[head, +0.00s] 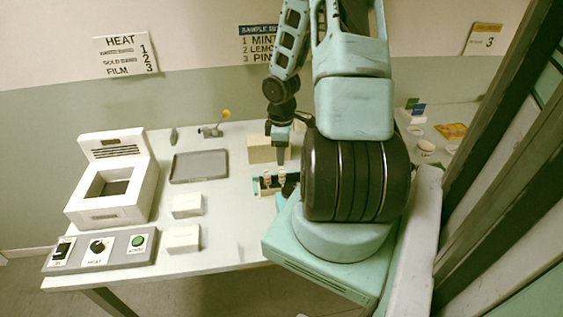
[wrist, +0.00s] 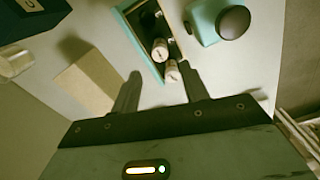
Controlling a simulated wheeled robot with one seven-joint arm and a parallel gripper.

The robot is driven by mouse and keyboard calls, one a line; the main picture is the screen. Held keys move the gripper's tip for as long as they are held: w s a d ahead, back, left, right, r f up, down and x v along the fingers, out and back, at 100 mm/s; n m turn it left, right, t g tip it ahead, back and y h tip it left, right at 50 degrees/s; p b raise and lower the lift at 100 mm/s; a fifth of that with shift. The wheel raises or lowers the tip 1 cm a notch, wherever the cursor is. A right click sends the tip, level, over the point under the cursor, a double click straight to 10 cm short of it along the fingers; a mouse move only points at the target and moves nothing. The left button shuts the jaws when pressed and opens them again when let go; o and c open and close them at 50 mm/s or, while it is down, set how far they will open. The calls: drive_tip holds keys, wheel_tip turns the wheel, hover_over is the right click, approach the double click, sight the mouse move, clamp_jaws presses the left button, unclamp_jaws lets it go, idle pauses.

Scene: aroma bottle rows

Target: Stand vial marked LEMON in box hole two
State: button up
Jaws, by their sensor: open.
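My gripper (head: 281,160) points down over the table, and its two fingers (wrist: 160,76) are apart in the wrist view. A teal-edged open box (wrist: 138,30) stands below and ahead of the fingers; the head view shows it too (head: 256,189). Several small vials with pale tops stand in it, one (wrist: 160,50) further along and one (wrist: 172,72) close by my right fingertip. Their markings are too small to read, so I cannot tell which is LEMON. A plain tan block (wrist: 86,82) lies left of the fingers; no holes can be made out on it.
A wall sign (head: 262,44) lists mint, lemon and a third, partly hidden name. A grey tray (head: 199,166), two white blocks (head: 187,205) (head: 183,238), a white heater (head: 112,190) and a control panel (head: 100,250) stand left.

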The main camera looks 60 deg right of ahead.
sight(281, 170)
drive_tip(key=shift+r, duration=1.85)
drive_tip(key=w+a+r, duration=0.2)
drive_tip(key=a+r, duration=0.1)
drive_tip(key=a, duration=0.5)
drive_tip(key=w+a+r+n, duration=0.1)
drive_tip(key=w+a+r, duration=0.2)
drive_tip(key=a, duration=0.5)
drive_tip(key=w+a+r, duration=0.2)
drive_tip(key=a+r, duration=0.1)
drive_tip(key=a, duration=0.5)
drive_tip(key=s+a+r+n, duration=0.1)
drive_tip(key=s+a+r, duration=0.2)
drive_tip(key=s+a, duration=0.4)
drive_tip(key=s+a+r+n, duration=0.1)
drive_tip(key=s+a+r, duration=0.2)
drive_tip(key=s+a, duration=0.4)
drive_tip(key=a, duration=0.7)
drive_tip(key=shift+s+a+r+y, duration=0.3)
drive_tip(key=shift+s, duration=0.1)
